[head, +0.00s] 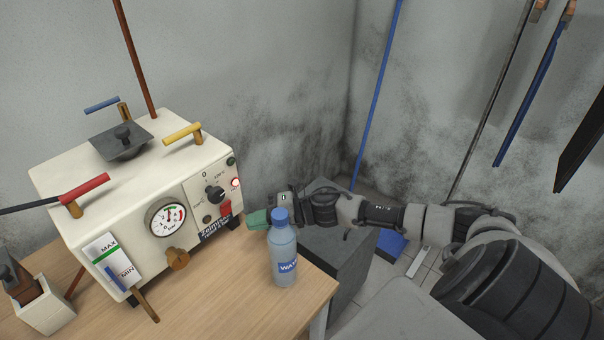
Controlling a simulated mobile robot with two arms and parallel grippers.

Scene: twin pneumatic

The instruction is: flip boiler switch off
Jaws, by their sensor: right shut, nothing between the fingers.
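The cream boiler (75,215) stands on the wooden table at the left. Its front panel has a black dial knob (215,193), a lit red lamp (235,183) and a red switch (225,208) low on the right side. Which way the switch is tipped is too small to tell. My right gripper (256,219) has green fingertips and is shut and empty. It is just right of the red switch, with a small gap in the picture; whether it touches the panel is unclear. My left gripper is not in view.
A water bottle (284,255) with a blue cap stands in front of my right gripper and partly hides it. A white box (45,312) sits at the lower left. A dark grey cabinet (335,250) is right of the table.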

